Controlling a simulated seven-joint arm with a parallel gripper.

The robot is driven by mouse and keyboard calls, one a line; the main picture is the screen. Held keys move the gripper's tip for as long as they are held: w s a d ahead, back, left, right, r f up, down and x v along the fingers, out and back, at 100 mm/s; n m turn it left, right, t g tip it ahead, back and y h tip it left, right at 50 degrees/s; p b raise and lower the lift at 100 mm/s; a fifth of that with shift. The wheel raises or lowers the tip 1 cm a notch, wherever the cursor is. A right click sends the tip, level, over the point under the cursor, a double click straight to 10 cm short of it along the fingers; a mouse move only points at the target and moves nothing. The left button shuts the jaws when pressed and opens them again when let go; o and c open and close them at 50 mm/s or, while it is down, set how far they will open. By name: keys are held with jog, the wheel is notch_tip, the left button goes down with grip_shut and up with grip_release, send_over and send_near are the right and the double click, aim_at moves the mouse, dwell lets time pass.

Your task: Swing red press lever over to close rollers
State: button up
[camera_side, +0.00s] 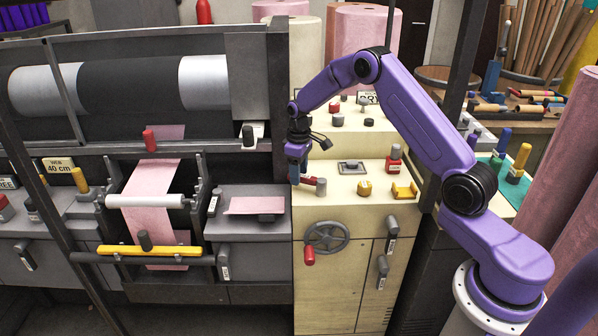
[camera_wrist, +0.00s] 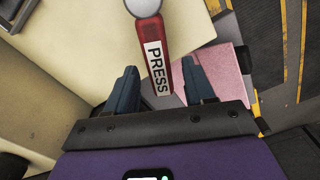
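The red press lever (camera_wrist: 154,50), labelled PRESS, runs between my gripper's fingers in the wrist view, its silver end at the top. In the side view its red handle (camera_side: 309,181) lies at the left edge of the cream cabinet top, just below my gripper (camera_side: 297,160). My gripper (camera_wrist: 160,90) is open, with a dark blue finger on each side of the lever and small gaps showing. I cannot tell whether either finger touches it. A white roller (camera_side: 146,201) with pink felt (camera_side: 150,180) over it sits left of the cabinet in the side view.
The cream cabinet top (camera_side: 340,205) holds a square metal fitting (camera_side: 352,167), a yellow knob (camera_side: 364,187), a red-and-grey block (camera_side: 394,160) and a yellow cradle (camera_side: 404,190). A handwheel (camera_side: 327,237) is on the cabinet front. A pink sheet (camera_side: 256,205) lies left of my gripper.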

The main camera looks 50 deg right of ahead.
notch_tip(320, 180, up, 17)
jog(key=shift+r, duration=0.2)
dwell(0.6)
jog(key=s+a+r+n, duration=0.1)
jog(key=s+a+n, duration=0.3)
jog(key=s+a, duration=1.35)
jog(key=s+d+f+n, duration=0.1)
jog(key=s+f+n, duration=0.1)
jog(key=s, duration=1)
jog(key=s+d+f+n, duration=0.2)
jog(key=s, duration=1)
jog(key=shift+s, duration=0.2)
